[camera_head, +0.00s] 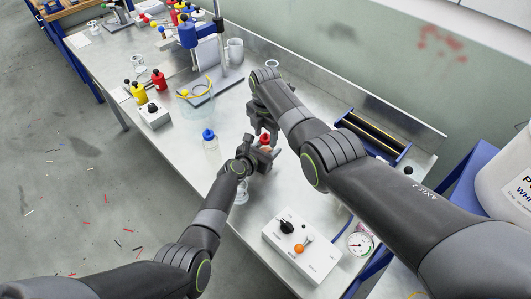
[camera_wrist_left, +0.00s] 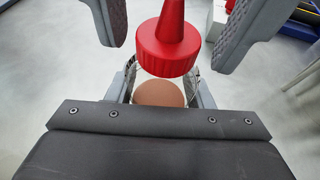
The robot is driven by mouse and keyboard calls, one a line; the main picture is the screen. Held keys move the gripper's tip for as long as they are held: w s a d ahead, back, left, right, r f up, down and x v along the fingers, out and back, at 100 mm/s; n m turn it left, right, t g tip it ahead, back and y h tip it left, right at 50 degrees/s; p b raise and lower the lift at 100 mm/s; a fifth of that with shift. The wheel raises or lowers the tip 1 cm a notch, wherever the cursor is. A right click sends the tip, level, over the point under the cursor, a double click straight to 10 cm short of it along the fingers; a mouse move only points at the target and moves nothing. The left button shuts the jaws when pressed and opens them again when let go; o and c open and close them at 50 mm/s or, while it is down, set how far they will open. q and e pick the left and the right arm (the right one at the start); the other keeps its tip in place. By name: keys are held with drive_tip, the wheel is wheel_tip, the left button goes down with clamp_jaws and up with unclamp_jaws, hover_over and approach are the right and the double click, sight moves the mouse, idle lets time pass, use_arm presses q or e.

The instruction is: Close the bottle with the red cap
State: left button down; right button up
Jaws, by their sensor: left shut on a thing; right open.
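The red cap (camera_wrist_left: 168,48), with a tapered nozzle, shows large in the left wrist view. The cap is a small red spot in the head view (camera_head: 264,138). My left gripper (camera_head: 266,156) is shut around the bottle; its fingers show on either side of the bottle in the left wrist view. My right gripper (camera_head: 262,128) is above, its fingers spread wide on either side of the cap, apart from it. The bottle's lower part is hidden.
A clear bottle with a blue cap (camera_head: 209,141) stands left of my grippers. A control box (camera_head: 302,248) and a gauge (camera_head: 360,243) are near the front. A blue tray (camera_head: 373,137) lies to the right; a stand (camera_head: 217,68) is behind.

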drive_tip(key=c, duration=1)
drive_tip(key=m, duration=0.6)
drive_tip(key=shift+f, duration=0.1)
drive_tip(key=m, duration=2.3)
drive_tip(key=shift+m, duration=0.3)
drive_tip(key=o, duration=1.1)
drive_tip(key=shift+c, duration=0.2)
